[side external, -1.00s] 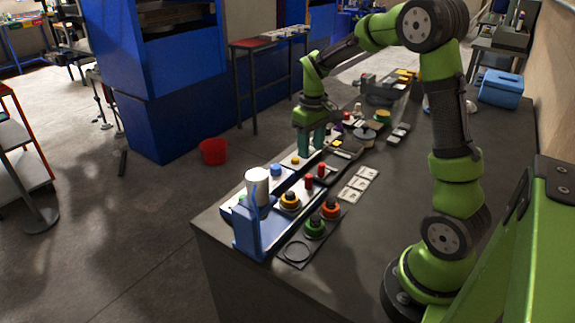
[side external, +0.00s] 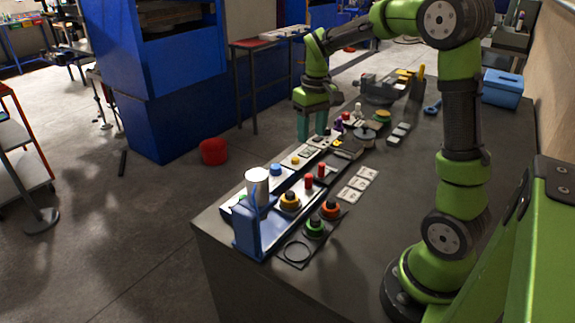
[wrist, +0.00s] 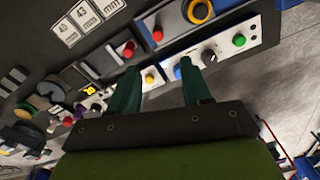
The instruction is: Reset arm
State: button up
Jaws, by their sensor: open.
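My gripper (side external: 312,124) hangs above the far left edge of the workbench (side external: 385,200), beyond the blue-and-white rail panel (side external: 300,158). Its two teal fingers point down and stand apart with nothing between them. In the wrist view the open fingers of my gripper (wrist: 160,85) reach toward the panel (wrist: 222,48), which carries a yellow button (wrist: 150,78), a black knob (wrist: 208,57) and a green button (wrist: 239,40). I cannot tell the exact height of the fingertips above the panel.
A white cup (side external: 257,185) stands in a blue holder (side external: 250,232) at the near end. Orange (side external: 330,209) and green (side external: 314,227) ringed pieces and white cards (side external: 357,185) lie on the bench. A blue box (side external: 501,88) is at the back right. A red bucket (side external: 213,151) stands on the floor.

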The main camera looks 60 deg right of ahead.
jog(key=s+a+r+t+y, duration=0.1)
jog(key=s+a+r+t, duration=0.2)
jog(key=s+a, duration=0.3)
jog(key=s+a+r+t+y, duration=0.1)
jog(key=s+a+r+t, duration=0.2)
jog(key=s+a, duration=0.4)
jog(key=a, duration=0.5)
jog(key=shift+t, duration=0.4)
jog(key=shift+a, duration=0.1)
